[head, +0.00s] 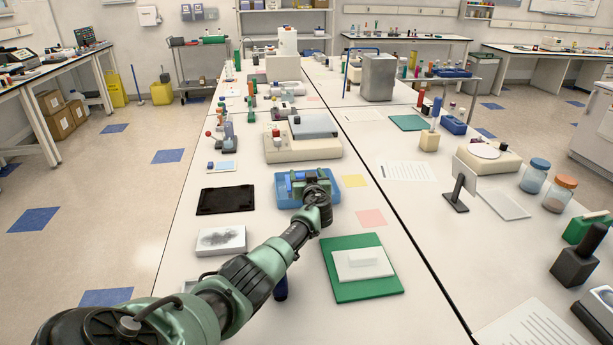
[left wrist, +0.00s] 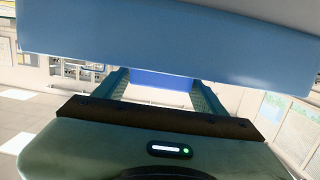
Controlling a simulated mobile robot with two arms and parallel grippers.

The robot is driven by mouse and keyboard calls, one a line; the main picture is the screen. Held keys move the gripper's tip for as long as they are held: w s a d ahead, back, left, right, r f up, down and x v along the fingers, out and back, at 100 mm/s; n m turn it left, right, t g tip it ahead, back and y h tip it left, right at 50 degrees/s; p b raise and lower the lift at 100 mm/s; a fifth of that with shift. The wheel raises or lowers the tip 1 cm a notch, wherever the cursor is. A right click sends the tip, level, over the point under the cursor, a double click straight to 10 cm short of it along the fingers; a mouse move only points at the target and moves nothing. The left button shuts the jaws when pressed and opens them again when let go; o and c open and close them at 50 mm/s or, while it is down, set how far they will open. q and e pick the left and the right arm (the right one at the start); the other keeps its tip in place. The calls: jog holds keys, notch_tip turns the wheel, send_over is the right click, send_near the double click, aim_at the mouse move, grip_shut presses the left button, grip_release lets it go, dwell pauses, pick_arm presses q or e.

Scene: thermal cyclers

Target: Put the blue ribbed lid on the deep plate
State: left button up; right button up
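My left gripper (head: 303,180) reaches into the far part of a shallow blue tray (head: 284,200) on the bench. In the left wrist view its two teal fingers (left wrist: 160,92) stand apart. A saturated blue piece (left wrist: 160,79) fills the gap between them, perhaps the blue ribbed lid; no ribs show, and I cannot tell if the fingers grip it. A broad blue slab (left wrist: 160,58) crosses close to the camera. I cannot single out the deep plate for sure; a white stepped block (head: 362,262) lies on a green mat (head: 345,290). My right gripper is out of view.
A black flat tray (head: 226,199) and a grey-white box (head: 221,239) lie left of the blue tray. A cream machine (head: 303,149) stands behind it. Yellow (head: 354,181) and pink (head: 370,218) notes lie at its right. Free bench shows around the green mat.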

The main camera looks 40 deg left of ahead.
pick_arm(q)
jog(key=shift+o, duration=0.6)
jog(key=shift+r, duration=0.25)
jog(key=p+v, duration=0.3)
jog(key=p, duration=0.1)
jog(key=shift+s+d+r, duration=0.1)
jog(key=shift+d+r, duration=0.1)
jog(key=shift+d, duration=0.1)
jog(key=p+v, duration=0.3)
jog(key=v, duration=0.4)
jog(key=shift+f+p, duration=0.2)
jog(key=shift+p, duration=0.15)
jog(key=shift+s+d, duration=0.45)
jog(key=shift+s, duration=0.1)
